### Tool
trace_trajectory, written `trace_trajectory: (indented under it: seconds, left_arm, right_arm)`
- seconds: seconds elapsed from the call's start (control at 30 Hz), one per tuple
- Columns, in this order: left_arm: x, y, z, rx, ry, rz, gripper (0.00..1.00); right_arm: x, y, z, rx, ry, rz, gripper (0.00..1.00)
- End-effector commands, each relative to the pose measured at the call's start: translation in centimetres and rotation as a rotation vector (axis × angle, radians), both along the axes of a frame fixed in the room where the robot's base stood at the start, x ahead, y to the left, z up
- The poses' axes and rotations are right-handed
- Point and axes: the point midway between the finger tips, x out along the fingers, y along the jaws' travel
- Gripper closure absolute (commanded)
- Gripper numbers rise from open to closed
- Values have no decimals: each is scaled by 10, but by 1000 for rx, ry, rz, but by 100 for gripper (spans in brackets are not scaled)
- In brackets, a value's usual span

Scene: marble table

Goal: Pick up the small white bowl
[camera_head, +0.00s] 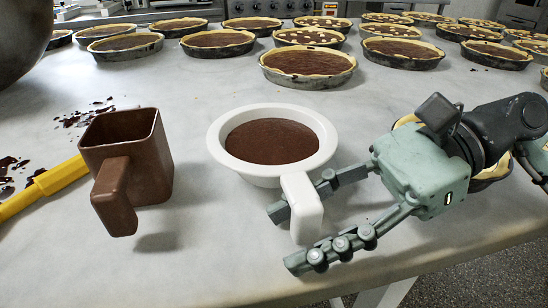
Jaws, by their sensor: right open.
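The small white bowl (221,150) stands upright on the marble table in the middle of the head view, with brown filling inside. Its blocky white handle (302,207) sticks out toward the front right. My right gripper (290,238) comes in from the right and is open. Its two fingers lie on either side of the handle, one behind it and one in front of it. I cannot tell whether either finger touches the handle. My left gripper is not in view.
A brown square mug (140,160) stands to the left, near a yellow-handled tool (48,183) and dark splatters. Several filled pies (308,66) line the back of the marble table (200,265). Another pie (492,174) is partly hidden behind my right gripper. The table's front left is clear.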

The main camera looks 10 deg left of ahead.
Motion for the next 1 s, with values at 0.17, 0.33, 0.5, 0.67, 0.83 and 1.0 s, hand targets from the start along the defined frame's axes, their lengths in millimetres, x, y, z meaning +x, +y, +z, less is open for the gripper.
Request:
trace_trajectory:
  seconds: [0.17,0.33,0.5,0.67,0.83,1.0]
  left_arm:
    - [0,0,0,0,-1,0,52]
    - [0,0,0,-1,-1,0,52]
    - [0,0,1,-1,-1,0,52]
    - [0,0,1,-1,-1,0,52]
    - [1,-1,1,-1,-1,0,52]
    - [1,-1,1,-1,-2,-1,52]
  right_arm:
    - [0,0,0,0,0,0,76]
    - [0,0,0,0,0,-1,97]
    - [1,0,0,0,0,-1,100]
    - [1,0,0,-1,-1,-1,100]
    - [1,0,1,2,-3,-2,100]
    - [1,0,4,3,-4,-1,100]
